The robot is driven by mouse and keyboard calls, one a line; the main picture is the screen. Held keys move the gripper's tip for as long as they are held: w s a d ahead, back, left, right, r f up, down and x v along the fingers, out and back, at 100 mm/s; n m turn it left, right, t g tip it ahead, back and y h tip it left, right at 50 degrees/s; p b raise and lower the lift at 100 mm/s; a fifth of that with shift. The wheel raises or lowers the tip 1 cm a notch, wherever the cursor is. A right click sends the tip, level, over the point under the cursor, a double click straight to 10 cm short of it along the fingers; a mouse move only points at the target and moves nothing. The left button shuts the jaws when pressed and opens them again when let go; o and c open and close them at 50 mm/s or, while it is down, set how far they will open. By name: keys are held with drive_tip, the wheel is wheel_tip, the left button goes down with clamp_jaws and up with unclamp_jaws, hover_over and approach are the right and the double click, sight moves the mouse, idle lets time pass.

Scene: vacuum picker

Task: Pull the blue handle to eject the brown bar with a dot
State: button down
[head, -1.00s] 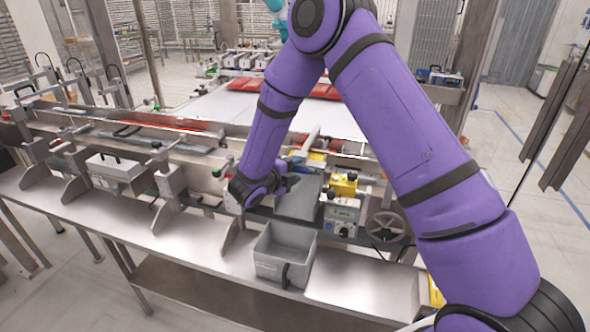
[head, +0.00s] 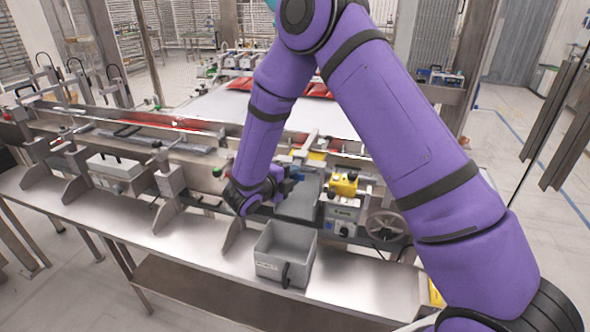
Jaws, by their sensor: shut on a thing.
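My purple arm reaches over the machine from the right, and the dark wrist bends down at the front rail. My gripper (head: 286,181) is at the end of that wrist, small and partly hidden by it. It is shut on what looks like the blue handle (head: 296,173), a small blue patch beside the fingers, just left of the grey chute plate (head: 301,198). The exact grip is too small to make out. I cannot make out a brown bar with a dot in this view.
A grey open bin (head: 284,262) stands on the steel bench (head: 360,283) below the chute. A yellow-topped control box (head: 343,187) and a handwheel (head: 386,225) are to the right. Metal brackets line the rail at left. The bench right of the bin is clear.

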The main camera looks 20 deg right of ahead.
drive_tip(key=s+a, duration=0.6)
drive_tip(key=s, duration=0.2)
drive_tip(key=shift+s+f, duration=0.25)
drive_tip(key=shift+f, duration=0.05)
drive_tip(key=shift+a, duration=0.1)
drive_tip(key=c, duration=1)
unclamp_jaws()
drive_tip(key=shift+a, duration=0.1)
drive_tip(key=shift+r, duration=0.1)
drive_tip(key=v, duration=1)
drive_tip(key=shift+s+a+r, duration=0.15)
drive_tip(key=shift+s+a, duration=0.05)
drive_tip(key=shift+s, duration=0.05)
